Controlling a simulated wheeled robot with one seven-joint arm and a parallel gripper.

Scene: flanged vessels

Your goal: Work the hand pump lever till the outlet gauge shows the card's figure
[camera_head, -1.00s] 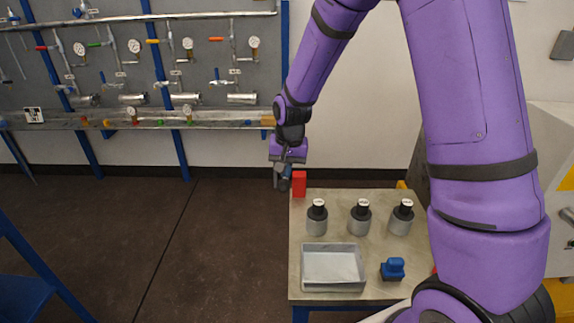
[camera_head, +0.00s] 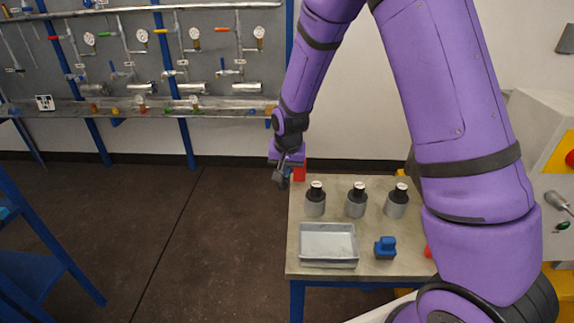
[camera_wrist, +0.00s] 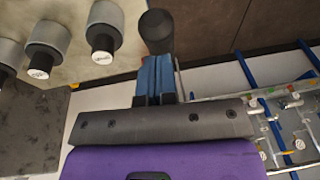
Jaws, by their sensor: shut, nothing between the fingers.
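My gripper (camera_head: 283,178) points down beside the far left corner of the small table, clear of the pipe panel. In the wrist view its blue fingers (camera_wrist: 153,75) are together. A dark rounded piece (camera_wrist: 157,32) shows at their tips; I cannot tell what it is. Gauges with white dials hang on the panel, among them one at the right (camera_head: 259,32) and one low at the ledge (camera_head: 141,101). Their readings are too small to make out. I cannot pick out the pump lever.
The table (camera_head: 370,272) bears three grey black-capped vessels (camera_head: 356,205), a grey tray (camera_head: 328,262), a blue block-like item (camera_head: 385,248) and a red block (camera_head: 300,172). A blue stand (camera_head: 45,270) is at left. A pale machine (camera_head: 545,135) is at right. Dark floor between is clear.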

